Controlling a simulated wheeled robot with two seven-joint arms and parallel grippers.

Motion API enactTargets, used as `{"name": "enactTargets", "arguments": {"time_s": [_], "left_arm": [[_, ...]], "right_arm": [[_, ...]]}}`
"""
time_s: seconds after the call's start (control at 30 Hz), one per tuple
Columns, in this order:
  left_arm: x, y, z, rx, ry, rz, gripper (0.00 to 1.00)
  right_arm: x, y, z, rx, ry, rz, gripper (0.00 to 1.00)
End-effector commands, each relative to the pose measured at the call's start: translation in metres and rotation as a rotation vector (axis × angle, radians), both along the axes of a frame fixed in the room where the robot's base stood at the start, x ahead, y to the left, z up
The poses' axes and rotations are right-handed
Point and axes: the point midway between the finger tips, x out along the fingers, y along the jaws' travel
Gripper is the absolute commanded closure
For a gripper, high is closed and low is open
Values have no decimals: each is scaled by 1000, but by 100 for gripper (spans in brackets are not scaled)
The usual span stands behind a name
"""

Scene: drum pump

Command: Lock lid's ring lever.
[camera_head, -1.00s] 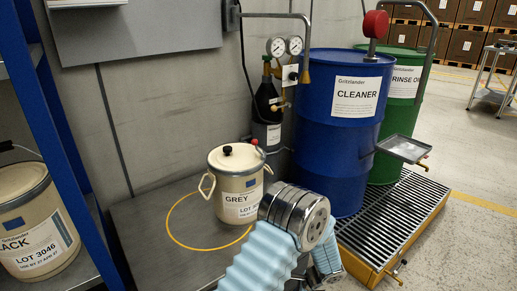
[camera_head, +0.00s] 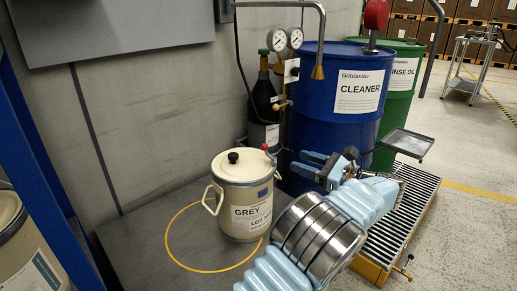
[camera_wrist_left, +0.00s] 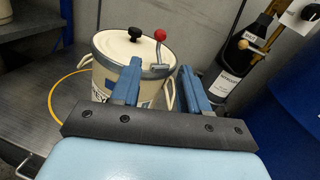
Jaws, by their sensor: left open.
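The cream GREY pail (camera_head: 228,212) stands upright on the grey platform, its lid (camera_head: 240,165) on top with a black knob (camera_head: 233,157). The ring lever's red knob (camera_head: 265,147) shows at the lid's right rim. In the left wrist view, the lever (camera_wrist_left: 160,55) stands up from the rim below its red knob (camera_wrist_left: 160,34). My left gripper (camera_head: 302,163) is open and empty, right of the pail with its fingers pointing left toward the lever. In the left wrist view, the lever shows between the open fingers (camera_wrist_left: 160,72), beyond their tips. My right gripper is out of view.
The blue CLEANER drum (camera_head: 318,130) and a dark gas bottle (camera_head: 263,105) with gauges stand behind my gripper. A small metal tray (camera_head: 408,143) sits to the right. A blue shelf upright (camera_head: 40,170) is at the left.

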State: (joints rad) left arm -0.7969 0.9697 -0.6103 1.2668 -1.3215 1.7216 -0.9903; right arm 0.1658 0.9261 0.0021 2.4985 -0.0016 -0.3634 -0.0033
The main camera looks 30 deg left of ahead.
Motion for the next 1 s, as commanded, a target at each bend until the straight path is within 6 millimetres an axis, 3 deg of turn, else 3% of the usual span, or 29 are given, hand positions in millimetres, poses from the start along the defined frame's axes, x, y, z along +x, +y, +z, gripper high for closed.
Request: {"name": "enactTargets", "arguments": {"time_s": [0.3,0.5,0.7,0.97,1.0], "left_arm": [[8,73,-2,-3,1,5,55],[14,108,-2,-3,1,3,55],[16,122,-1,-3,0,1,55],[16,123,-1,-3,0,1,55],[16,123,-1,-3,0,1,60]], "right_arm": [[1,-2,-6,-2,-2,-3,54],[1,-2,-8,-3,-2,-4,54],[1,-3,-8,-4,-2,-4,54],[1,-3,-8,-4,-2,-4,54],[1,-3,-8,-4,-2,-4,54]]}}
